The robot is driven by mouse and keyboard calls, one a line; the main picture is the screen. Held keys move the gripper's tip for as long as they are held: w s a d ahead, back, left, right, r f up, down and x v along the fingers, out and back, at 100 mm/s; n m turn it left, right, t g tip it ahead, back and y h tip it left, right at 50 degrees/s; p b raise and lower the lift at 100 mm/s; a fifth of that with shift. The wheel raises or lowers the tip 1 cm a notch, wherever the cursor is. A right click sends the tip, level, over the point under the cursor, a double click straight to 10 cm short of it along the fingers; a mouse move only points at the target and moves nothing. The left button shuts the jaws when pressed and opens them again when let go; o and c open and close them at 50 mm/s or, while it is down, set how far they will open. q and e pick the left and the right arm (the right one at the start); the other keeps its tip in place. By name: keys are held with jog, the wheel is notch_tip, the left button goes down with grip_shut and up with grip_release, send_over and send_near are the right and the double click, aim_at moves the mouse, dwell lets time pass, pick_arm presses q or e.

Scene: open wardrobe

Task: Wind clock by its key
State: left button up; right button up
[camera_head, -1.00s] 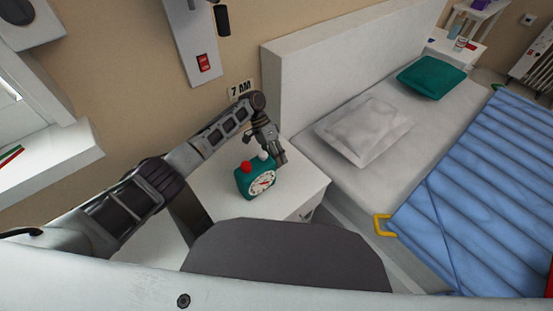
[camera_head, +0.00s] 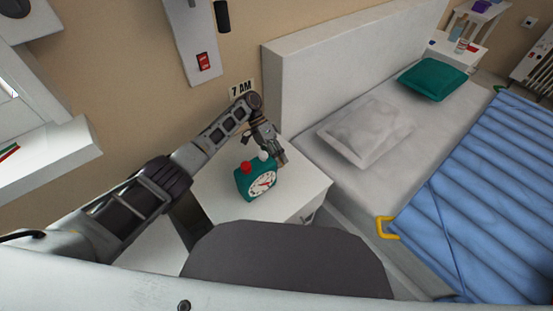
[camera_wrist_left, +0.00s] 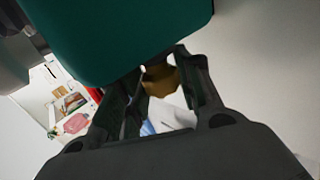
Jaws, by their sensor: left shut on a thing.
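The clock (camera_head: 243,185) is teal with a white dial, a red knob and a white knob on top. It stands upright on the white bedside cabinet. My left gripper (camera_head: 277,159) is at the clock's upper right, behind the dial side. In the left wrist view the clock's teal body (camera_wrist_left: 125,35) fills the top. A brass-coloured key (camera_wrist_left: 160,79) shows between the fingers there, and the gripper is shut on it. The key is hidden in the head view. My right gripper is not in view.
The bedside cabinet (camera_head: 302,187) has some bare top around the clock. The bed's white headboard (camera_head: 325,65) rises close to the right. A grey pillow (camera_head: 365,132) lies on the bed.

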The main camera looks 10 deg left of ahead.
pick_arm(q)
jog(key=o, duration=1)
jog(key=shift+v, duration=3.75)
